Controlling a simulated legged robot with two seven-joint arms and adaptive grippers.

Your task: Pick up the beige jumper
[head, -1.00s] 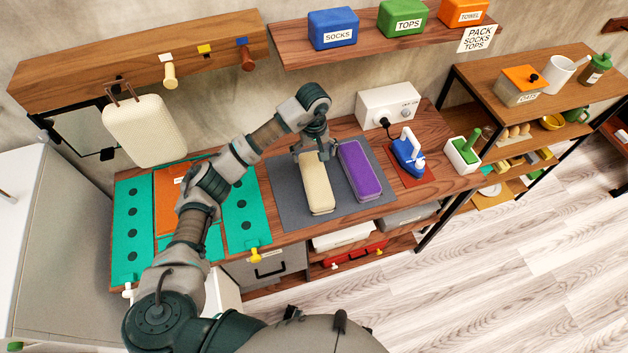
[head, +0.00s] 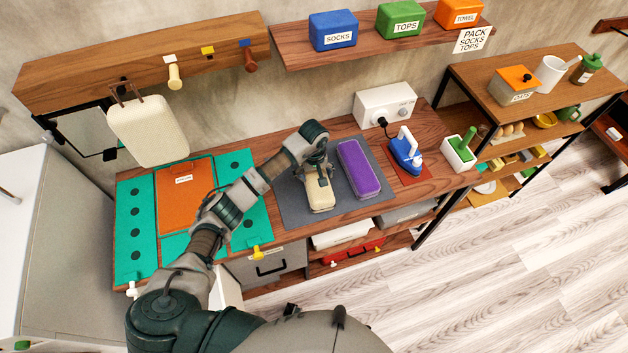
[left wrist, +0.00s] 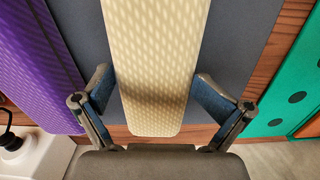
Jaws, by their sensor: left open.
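The beige jumper (head: 322,198) is a folded, rounded block lying on the grey mat (head: 291,200), left of a purple folded block (head: 358,168). In the left wrist view the jumper (left wrist: 157,60) runs between the two fingers of my open left gripper (left wrist: 148,95). One finger is on each side of it, with a gap at each. My right gripper is not in view.
A blue iron (head: 406,150) stands right of the purple block. Teal panels (head: 137,225) and an orange piece (head: 183,195) lie on the counter at left. A cream bag (head: 148,130) hangs above them. A shelf with coloured boxes (head: 333,30) is on the wall behind.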

